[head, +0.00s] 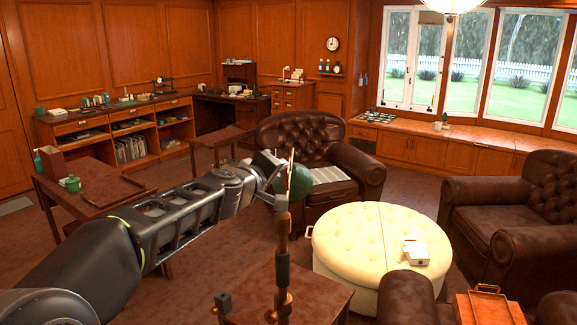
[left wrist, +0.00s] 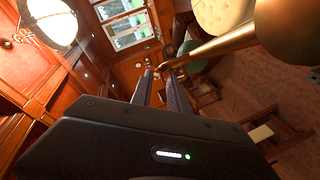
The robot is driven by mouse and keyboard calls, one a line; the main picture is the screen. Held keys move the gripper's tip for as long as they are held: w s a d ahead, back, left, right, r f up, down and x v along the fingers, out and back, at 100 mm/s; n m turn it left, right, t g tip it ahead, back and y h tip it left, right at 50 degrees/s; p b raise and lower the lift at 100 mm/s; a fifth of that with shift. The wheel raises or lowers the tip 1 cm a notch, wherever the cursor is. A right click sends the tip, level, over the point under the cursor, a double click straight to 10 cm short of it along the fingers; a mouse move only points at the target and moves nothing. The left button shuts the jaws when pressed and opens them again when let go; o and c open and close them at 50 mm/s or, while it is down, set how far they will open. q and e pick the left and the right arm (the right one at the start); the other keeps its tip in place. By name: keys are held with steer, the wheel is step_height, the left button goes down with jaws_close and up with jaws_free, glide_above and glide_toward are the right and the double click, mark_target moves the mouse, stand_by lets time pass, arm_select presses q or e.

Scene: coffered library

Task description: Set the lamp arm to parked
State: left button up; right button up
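The lamp has an upright brass and dark post (head: 283,255) near the front centre of the head view. My left gripper (head: 272,163) is at the top of the post, close to the bar. In the left wrist view a brass lamp arm (left wrist: 225,42) slants in from the upper right, its narrow end close to my fingertips (left wrist: 158,76). The fingers are apart, with nothing clearly between them. Contact cannot be told. My right gripper is not in view.
A small wooden table (head: 325,292) stands beneath the lamp, with a small dark block (head: 222,300) at its left. A cream ottoman (head: 345,240) is to the right, brown armchairs around it. A side table (head: 95,205) with a green pot (head: 72,184) stands left, behind my arm.

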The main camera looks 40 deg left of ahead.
arm_select(q)
steer(key=x, duration=0.7)
steer(key=shift+w, duration=0.15)
jaws_close()
stand_by(1.2)
